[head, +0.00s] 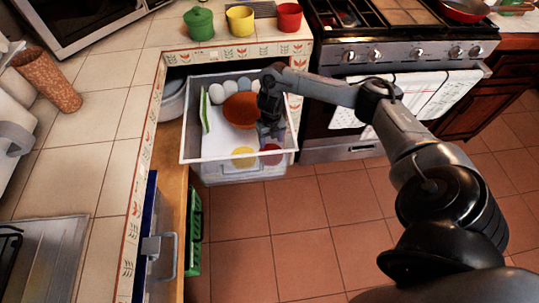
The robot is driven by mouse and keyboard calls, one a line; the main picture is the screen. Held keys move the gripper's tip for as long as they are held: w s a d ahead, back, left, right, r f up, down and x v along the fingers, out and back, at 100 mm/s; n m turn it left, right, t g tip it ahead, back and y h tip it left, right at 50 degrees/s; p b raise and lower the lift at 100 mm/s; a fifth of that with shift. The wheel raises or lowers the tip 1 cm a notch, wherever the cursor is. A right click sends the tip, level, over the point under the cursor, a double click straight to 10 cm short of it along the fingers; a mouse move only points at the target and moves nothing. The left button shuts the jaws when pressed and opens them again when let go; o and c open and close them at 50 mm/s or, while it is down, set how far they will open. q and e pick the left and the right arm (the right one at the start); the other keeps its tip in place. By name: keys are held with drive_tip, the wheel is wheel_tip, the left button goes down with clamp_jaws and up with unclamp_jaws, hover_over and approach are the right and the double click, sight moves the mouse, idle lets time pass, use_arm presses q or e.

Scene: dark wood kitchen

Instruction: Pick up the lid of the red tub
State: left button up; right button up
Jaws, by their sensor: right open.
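The red tub (289,17) stands on the counter at the top, and its top looks open. A red round lid (270,158) lies in the front right of the pulled-out white drawer (192,120), next to a yellow lid (243,158). My right gripper (269,141) reaches down into the drawer from the right, open, with its fingers just above or behind the red lid. The gripper partly covers the lid's far edge. I cannot tell whether the fingers touch it. My left gripper is not in view.
Inside the drawer are a brown bowl (240,109), several pale egg-like items (217,93) and a green-edged item (204,110). A green lidded tub (199,23) and a yellow tub (240,19) stand beside the red one. The stove (400,52) is right of the drawer.

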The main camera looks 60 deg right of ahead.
wheel_tip(320, 180, down, 6)
drive_tip(key=shift+a+r+b, duration=0.1)
drive_tip(key=shift+b, duration=1.15)
drive_tip(key=c, duration=1.1)
